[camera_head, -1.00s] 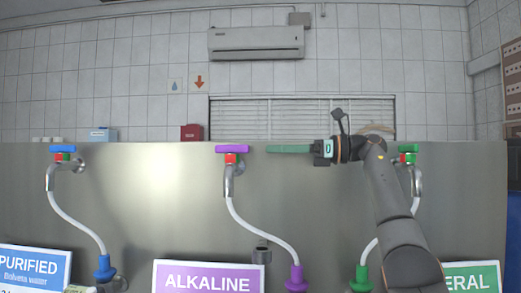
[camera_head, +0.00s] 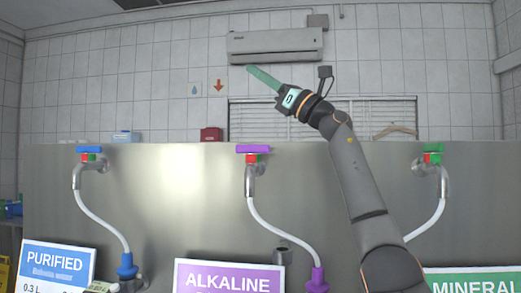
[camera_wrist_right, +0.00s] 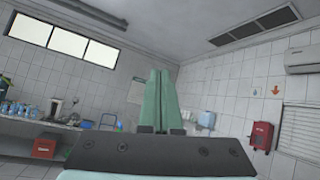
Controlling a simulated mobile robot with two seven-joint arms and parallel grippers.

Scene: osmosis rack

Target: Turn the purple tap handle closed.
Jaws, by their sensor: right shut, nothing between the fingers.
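The purple tap handle (camera_head: 252,149) lies level across the top of the middle tap, above the purple ALKALINE sign (camera_head: 229,277). A red piece and the metal spout (camera_head: 250,178) sit under it, with a white hose running down to a purple fitting (camera_head: 317,280). My right gripper (camera_head: 250,69) is raised well above the handle, near the wall air conditioner in the picture, apart from the tap. Its green fingers are together and empty, and they also show shut in the wrist view (camera_wrist_right: 158,95). The tap is not in the wrist view. My left gripper is not in view.
A tap with a blue handle (camera_head: 89,149) stands to the left, and one with a green handle (camera_head: 433,147) to the right, partly near my right arm. The steel panel (camera_head: 180,200) carries the taps. A red box (camera_head: 211,134) stands behind it.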

